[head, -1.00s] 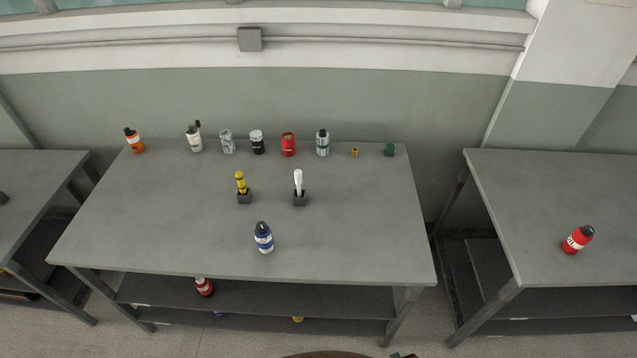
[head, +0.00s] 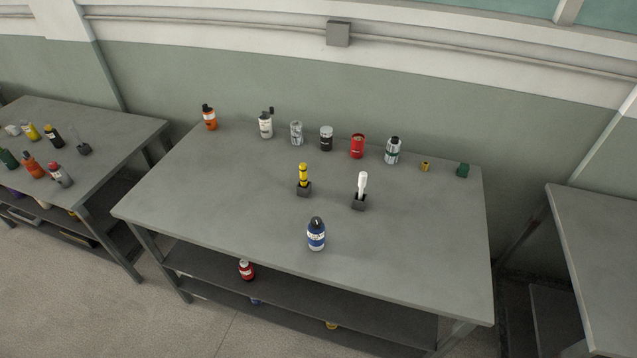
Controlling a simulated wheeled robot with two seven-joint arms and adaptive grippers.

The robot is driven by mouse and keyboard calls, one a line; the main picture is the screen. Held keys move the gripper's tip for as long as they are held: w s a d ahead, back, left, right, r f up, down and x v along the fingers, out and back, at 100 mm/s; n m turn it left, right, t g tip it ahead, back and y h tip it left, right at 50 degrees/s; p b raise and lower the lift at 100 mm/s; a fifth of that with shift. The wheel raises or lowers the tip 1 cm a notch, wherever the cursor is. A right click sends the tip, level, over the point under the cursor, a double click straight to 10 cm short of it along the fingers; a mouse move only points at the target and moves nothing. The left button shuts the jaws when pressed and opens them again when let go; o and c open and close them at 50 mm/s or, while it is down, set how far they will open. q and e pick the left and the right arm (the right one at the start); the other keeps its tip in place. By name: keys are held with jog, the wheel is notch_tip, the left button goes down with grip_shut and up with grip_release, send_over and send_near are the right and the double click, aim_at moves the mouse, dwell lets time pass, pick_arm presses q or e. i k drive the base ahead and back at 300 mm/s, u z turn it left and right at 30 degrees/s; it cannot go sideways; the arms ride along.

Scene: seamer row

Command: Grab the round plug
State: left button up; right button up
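Two small pieces stand at the back right of the middle table, either of which could be a plug. One is a small yellow-brown, round-looking piece (head: 425,166). The other is a green, blockier piece (head: 462,170) to its right, near the table's right edge. They are too small to make out in detail, and I cannot tell for sure which is the round plug. Nothing touches either one. Neither of my grippers is in view.
The middle table (head: 230,205) holds a back row of bottles and cans, including a red can (head: 357,146). Yellow (head: 303,174) and white (head: 362,184) tools stand in dark holders. A blue bottle (head: 316,234) stands in front. Tables (head: 115,125) (head: 590,240) flank it; the right front is clear.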

aim_at(316, 242)
jog(key=u, duration=1.95)
jog(key=i, duration=1.8)
jog(key=z, duration=3.3)
